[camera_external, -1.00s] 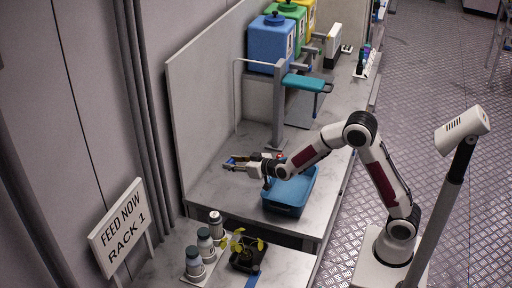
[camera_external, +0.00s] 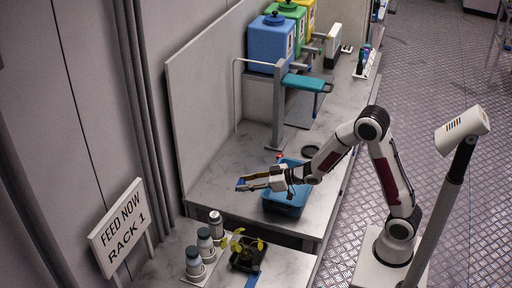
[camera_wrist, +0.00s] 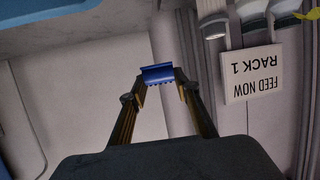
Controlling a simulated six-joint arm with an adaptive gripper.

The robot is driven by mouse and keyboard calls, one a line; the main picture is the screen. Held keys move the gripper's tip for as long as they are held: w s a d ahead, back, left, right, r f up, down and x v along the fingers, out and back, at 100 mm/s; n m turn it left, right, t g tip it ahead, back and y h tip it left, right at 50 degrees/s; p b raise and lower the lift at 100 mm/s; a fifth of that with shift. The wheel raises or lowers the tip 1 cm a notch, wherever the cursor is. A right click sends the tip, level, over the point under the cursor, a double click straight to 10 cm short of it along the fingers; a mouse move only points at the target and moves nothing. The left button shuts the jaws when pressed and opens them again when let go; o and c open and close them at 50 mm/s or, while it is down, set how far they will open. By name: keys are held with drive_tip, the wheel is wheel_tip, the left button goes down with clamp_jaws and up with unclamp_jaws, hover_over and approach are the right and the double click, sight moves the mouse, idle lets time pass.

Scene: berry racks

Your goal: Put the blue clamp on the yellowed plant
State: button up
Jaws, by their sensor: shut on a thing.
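The blue clamp (camera_wrist: 157,73) is between my fingertips in the wrist view. My gripper (camera_external: 241,185) is shut on it and points left, above the worktop near the blue bin; the clamp shows there as a small blue spot (camera_external: 240,181). The plant with yellow leaves (camera_external: 246,243) stands in a dark pot (camera_external: 247,260) at the front of the lower shelf, below my gripper and apart from it. In the wrist view only a bit of yellow leaf (camera_wrist: 308,15) shows at the top right corner.
A blue bin (camera_external: 287,209) stands under my wrist. Several capped bottles (camera_external: 205,245) stand left of the plant. A sign (camera_external: 121,229) reading "FEED NOW RACK 1" stands at the far left. A teal-topped stand (camera_external: 303,83) and coloured canisters (camera_external: 271,44) are behind.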

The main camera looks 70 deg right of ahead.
drive_tip(key=s+a+n+g+y, duration=0.25)
drive_tip(key=a+n+y, duration=0.35)
drive_tip(key=a, duration=0.6)
drive_tip(key=n+g+y, duration=0.4)
drive_tip(key=n+g, duration=0.1)
drive_tip(key=g, duration=0.1)
hover_over(250, 251)
drive_tip(key=shift+w+f, duration=0.1)
drive_tip(key=shift+f, duration=1.05)
drive_tip(key=shift+f, duration=3.1)
drive_tip(key=shift+f, duration=1.9)
